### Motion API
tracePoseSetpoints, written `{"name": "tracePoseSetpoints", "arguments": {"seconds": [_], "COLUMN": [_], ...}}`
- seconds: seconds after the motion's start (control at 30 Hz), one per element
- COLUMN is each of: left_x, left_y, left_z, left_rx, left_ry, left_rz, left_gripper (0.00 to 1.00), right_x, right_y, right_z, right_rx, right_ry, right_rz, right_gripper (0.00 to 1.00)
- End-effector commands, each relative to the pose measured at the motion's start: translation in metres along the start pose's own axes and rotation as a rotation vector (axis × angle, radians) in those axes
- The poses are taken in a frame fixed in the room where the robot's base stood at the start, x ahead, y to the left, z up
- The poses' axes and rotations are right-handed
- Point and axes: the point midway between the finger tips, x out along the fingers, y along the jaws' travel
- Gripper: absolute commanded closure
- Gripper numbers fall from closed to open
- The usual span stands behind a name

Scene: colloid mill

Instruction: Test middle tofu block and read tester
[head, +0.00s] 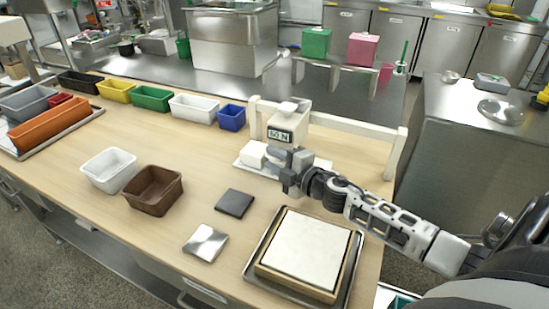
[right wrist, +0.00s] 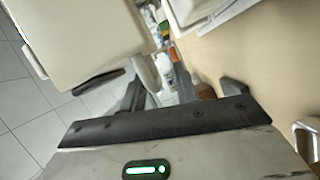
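The cream tester (head: 287,118) stands at the back of the wooden table, its dark display seeming to read 50 N. A white tofu block (head: 252,154) sits on a white plate (head: 243,165) in front of it. More white shows behind my gripper, but I cannot tell whether it is the middle block. My right gripper (head: 289,172) is at the plate, just below the tester in the head view. In the right wrist view its fingers (right wrist: 160,88) are apart, with a large cream body (right wrist: 75,40) close at the left. My left gripper is out of view.
A white frame (head: 345,119) spans behind the tester. A tray with a pale slab (head: 314,245) lies in front, beside a dark square plate (head: 234,203) and a shiny one (head: 205,242). White (head: 109,169) and brown (head: 153,187) bins stand left. Coloured bins line the back.

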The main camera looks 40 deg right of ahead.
Motion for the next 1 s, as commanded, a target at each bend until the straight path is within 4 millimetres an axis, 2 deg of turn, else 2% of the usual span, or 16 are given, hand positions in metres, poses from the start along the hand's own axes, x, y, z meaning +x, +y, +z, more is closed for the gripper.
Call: {"name": "tracePoseSetpoints", "arguments": {"seconds": [0.2,0.37,0.8,1.0], "left_x": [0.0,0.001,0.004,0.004], "left_y": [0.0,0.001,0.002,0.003], "left_z": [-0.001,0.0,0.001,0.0], "left_rx": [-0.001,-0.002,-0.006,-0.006], "left_ry": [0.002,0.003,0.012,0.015], "left_rz": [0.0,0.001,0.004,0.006], "left_gripper": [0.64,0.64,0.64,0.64], "right_x": [-0.001,-0.016,-0.106,-0.141], "right_y": [0.002,0.001,-0.001,-0.001], "right_z": [0.001,0.001,0.001,0.0], "right_rx": [-0.004,-0.005,-0.001,0.0], "right_ry": [0.0,-0.001,-0.002,-0.002], "right_rz": [0.004,0.002,-0.001,0.0], "right_gripper": [0.69,0.69,0.69,0.69]}}
